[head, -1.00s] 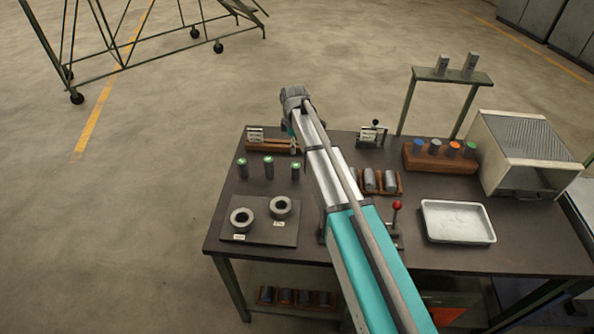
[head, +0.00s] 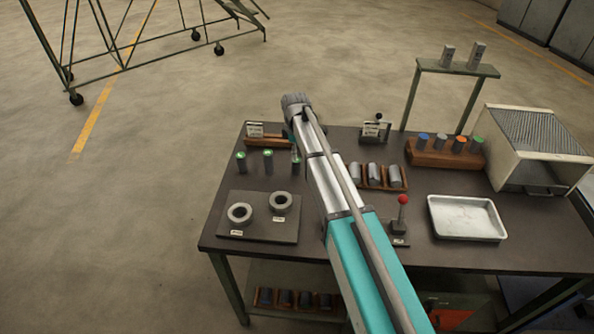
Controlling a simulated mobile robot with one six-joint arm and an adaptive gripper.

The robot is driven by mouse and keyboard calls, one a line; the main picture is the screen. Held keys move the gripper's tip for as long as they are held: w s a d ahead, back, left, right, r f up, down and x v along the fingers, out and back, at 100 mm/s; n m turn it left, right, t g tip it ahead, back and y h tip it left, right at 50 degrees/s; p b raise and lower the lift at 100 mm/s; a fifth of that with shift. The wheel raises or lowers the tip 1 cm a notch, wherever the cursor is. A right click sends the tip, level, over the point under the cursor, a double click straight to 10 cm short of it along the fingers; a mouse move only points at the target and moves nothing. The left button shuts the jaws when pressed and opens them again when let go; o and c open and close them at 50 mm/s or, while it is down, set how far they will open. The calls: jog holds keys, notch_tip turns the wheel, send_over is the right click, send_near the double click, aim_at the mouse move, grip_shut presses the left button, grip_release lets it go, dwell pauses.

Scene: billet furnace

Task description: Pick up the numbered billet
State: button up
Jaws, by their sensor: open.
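No number can be read on any billet from here, so I cannot tell which is the numbered one. Grey billets (head: 375,175) lie in a wooden cradle right of my arm. Dark green-topped cylinders (head: 241,162) stand upright at the table's left. Cylinders with blue, white, orange and green tops (head: 442,145) stand in a wooden block. My gripper (head: 295,148) is mostly hidden behind my own wrist, above the table's back left, beside the rightmost green-topped cylinder. What shows of it looks open, and I see nothing held.
A plate with two grey rings (head: 262,229) lies front left. A red-knobbed lever (head: 402,215) and a white tray (head: 467,217) are right of my arm. A box-like furnace (head: 535,150) and a raised stand (head: 458,68) are at the right. More cylinders (head: 285,298) sit on the lower shelf.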

aim_at(296, 166)
jog(key=shift+f+b, duration=1)
jog(key=shift+f, duration=0.25)
jog(key=shift+f, duration=0.1)
jog(key=shift+d+f+b, duration=0.15)
jog(key=shift+f+b, duration=2.35)
jog(key=shift+b, duration=0.1)
jog(key=shift+c, duration=0.2)
grip_shut()
